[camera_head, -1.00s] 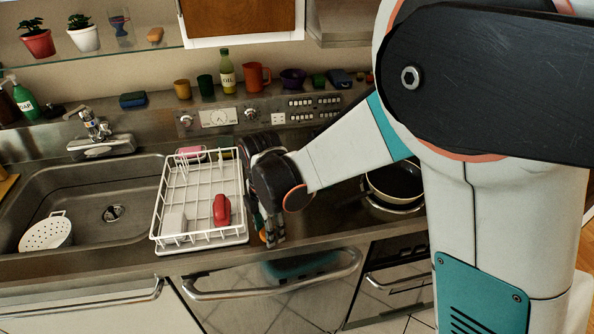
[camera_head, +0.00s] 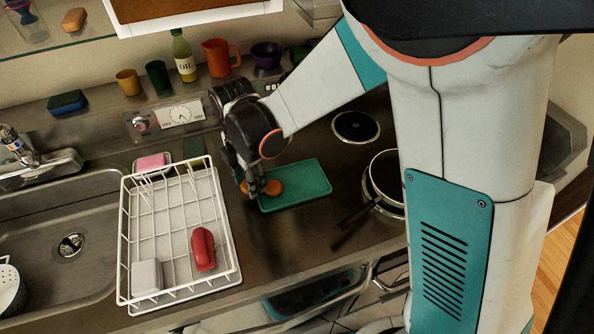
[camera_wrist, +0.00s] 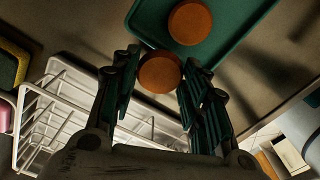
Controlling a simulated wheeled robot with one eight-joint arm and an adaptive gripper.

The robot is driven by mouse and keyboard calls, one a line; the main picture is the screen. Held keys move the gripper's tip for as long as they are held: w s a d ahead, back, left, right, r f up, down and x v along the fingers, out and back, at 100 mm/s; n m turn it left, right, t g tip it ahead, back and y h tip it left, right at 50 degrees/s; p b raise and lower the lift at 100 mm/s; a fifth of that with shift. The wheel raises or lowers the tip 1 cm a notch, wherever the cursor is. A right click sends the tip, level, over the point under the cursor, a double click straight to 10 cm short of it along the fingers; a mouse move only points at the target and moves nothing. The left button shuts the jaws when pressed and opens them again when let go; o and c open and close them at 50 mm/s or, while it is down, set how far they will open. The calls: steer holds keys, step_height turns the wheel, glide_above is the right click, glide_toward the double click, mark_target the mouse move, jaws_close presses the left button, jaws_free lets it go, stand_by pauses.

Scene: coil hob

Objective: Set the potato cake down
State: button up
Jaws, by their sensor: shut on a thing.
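My gripper (camera_head: 256,190) is shut on a round orange-brown potato cake (camera_wrist: 160,72), which sits between the fingertips in the wrist view. In the head view the held cake (camera_head: 246,187) shows partly behind the fingers, by the left end of a teal tray (camera_head: 305,184). A second round cake (camera_head: 273,187) lies on the tray near its left end; it also shows in the wrist view (camera_wrist: 189,22). The held cake overlaps the tray's edge (camera_wrist: 240,28) in the wrist view. I cannot tell whether it touches the tray or the counter.
A white wire dish rack (camera_head: 180,230) holding a red item (camera_head: 203,249) and a pale block (camera_head: 147,276) stands left of my gripper. A pan (camera_head: 385,175) is right of the tray, with a bare coil (camera_head: 356,126) behind. The sink (camera_head: 60,215) is far left.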

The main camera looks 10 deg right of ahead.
steer(key=b, duration=0.2)
glide_above(308, 181)
steer(key=shift+w+a, duration=0.1)
steer(key=shift+a, duration=0.15)
steer(key=shift+d+f, duration=0.2)
steer(key=shift+d, duration=0.1)
steer(key=shift+f+b, duration=0.8)
steer(key=shift+f, duration=0.7)
steer(key=shift+a, duration=0.1)
steer(key=shift+f, duration=0.2)
steer(key=o, duration=1)
steer(key=shift+c, duration=0.2)
